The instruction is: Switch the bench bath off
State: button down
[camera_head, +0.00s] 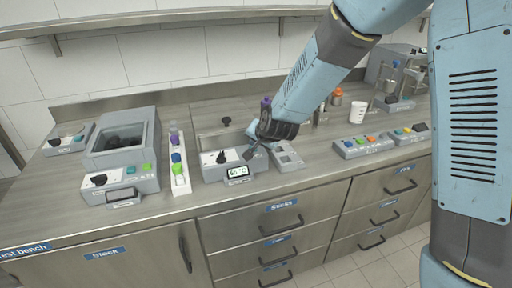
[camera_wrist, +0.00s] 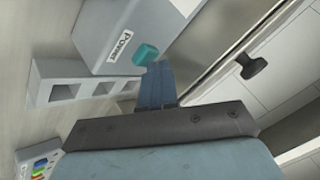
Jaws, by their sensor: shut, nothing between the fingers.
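The bench bath (camera_head: 212,172) stands at the middle of the bench in the head view, with a black dial (camera_head: 221,157) and a lit temperature display (camera_head: 238,171) on its control box. In the wrist view, the grey box (camera_wrist: 100,30) carries a "Power" label (camera_wrist: 121,42) and a teal switch (camera_wrist: 146,54). My gripper (camera_head: 250,152) is at the right end of the control box. In the wrist view, the fingers of my gripper (camera_wrist: 156,70) are shut and empty, with the tips right beside the switch. I cannot tell whether they touch it.
A grey rack (camera_head: 290,157) stands just right of the bath. A white strip with coloured caps (camera_head: 179,176) and a windowed machine (camera_head: 135,150) are to the left. A panel with coloured buttons (camera_head: 362,145) and a white cup (camera_head: 357,113) are to the right.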

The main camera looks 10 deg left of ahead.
dwell(0.4)
jog(key=shift+r, duration=0.55)
jog(key=shift+r, duration=0.1)
jog(key=shift+r, duration=2.9)
jog(key=shift+s, duration=0.1)
